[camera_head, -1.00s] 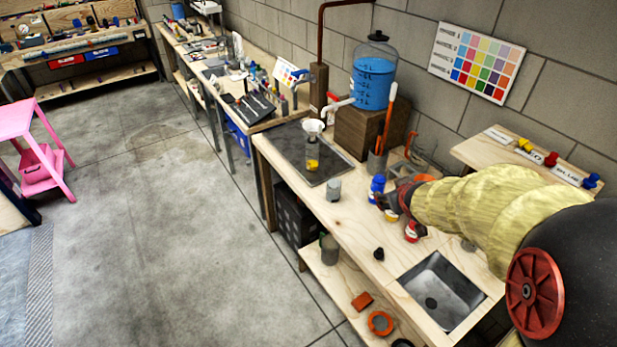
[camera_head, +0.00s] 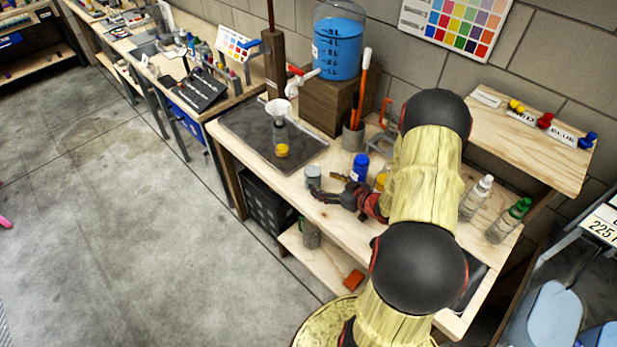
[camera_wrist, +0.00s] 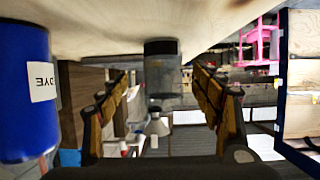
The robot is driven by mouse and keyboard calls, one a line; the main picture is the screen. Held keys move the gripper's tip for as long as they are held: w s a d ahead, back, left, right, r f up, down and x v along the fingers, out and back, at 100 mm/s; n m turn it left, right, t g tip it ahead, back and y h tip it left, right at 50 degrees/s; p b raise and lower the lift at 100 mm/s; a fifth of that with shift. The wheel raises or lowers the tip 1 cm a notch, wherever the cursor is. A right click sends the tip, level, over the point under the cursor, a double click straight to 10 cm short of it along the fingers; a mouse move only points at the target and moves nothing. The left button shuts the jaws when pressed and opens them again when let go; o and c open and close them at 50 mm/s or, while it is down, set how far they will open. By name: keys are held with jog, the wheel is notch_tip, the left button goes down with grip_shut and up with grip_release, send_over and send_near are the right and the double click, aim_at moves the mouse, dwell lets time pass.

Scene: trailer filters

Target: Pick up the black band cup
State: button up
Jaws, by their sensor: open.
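The black band cup, a small grey cup (camera_head: 314,177), stands on the wooden bench near its front edge, right of the dark mat. In the wrist view, which is upside down, the cup (camera_wrist: 162,78) hangs in the middle with a dark band at the bench end. My gripper (camera_head: 331,187) is open and low over the bench, its fingers pointing left toward the cup. In the wrist view its fingers (camera_wrist: 161,84) show on either side of the cup, which appears just beyond the tips. I see no contact.
A blue dye bottle (camera_head: 359,169) stands close behind my gripper and shows large in the wrist view (camera_wrist: 25,95). A funnel (camera_head: 278,110) and a yellow-based container (camera_head: 282,150) stand on the dark mat (camera_head: 245,122). A holder (camera_head: 353,137) with orange-handled tools is behind.

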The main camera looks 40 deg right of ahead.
aim_at(318, 180)
jog(key=x, duration=0.2)
jog(key=b+x, duration=0.1)
jog(key=x, duration=0.3)
jog(key=shift+w+a+b, duration=0.1)
jog(key=shift+a+b, duration=0.15)
jog(key=shift+b, duration=0.1)
jog(key=shift+r, duration=0.1)
jog(key=shift+c, duration=1.1)
jog(key=c, duration=1.1)
jog(key=shift+c, duration=0.7)
jog(key=shift+r, duration=0.15)
